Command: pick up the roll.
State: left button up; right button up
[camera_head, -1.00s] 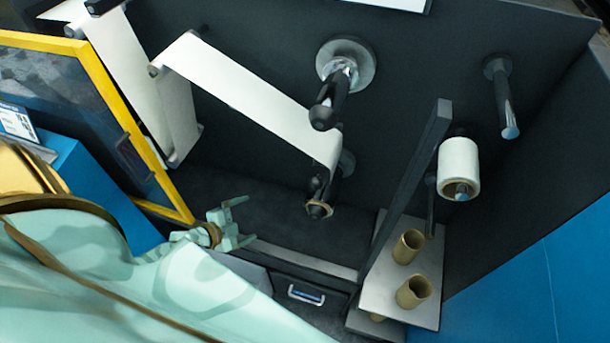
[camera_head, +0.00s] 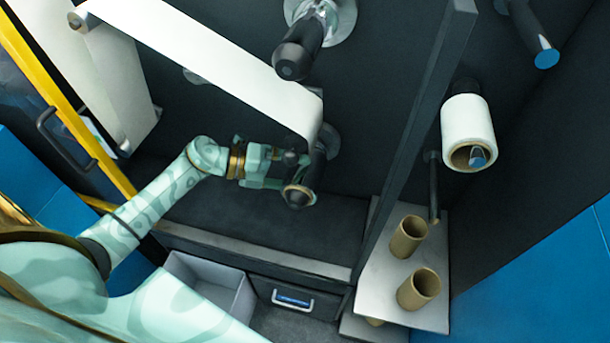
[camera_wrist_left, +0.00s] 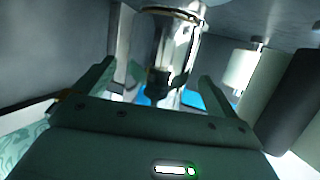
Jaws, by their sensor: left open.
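A white roll (camera_head: 467,118) with a brown core sits on a spindle at the right, apart from my grippers. A white web runs down to a dark spindle with a brown-ringed end (camera_head: 300,195) in the middle. My left gripper (camera_head: 284,170) is at this middle spindle, its jaws open and close to the end. In the left wrist view my left gripper (camera_wrist_left: 157,78) has its fingers on either side of a shiny cylinder (camera_wrist_left: 165,50); contact cannot be told. My right gripper is not in view.
Several brown cardboard cores (camera_head: 408,237) stand on a light plate (camera_head: 385,275) at the lower right. A dark upright post (camera_head: 420,120) stands between the middle spindle and the white roll. Another dark spindle (camera_head: 300,50) juts out above.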

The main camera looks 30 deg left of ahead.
pick_arm(q)
jog(key=x, duration=0.3)
jog(key=shift+f, duration=0.15)
jog(key=c, duration=1.3)
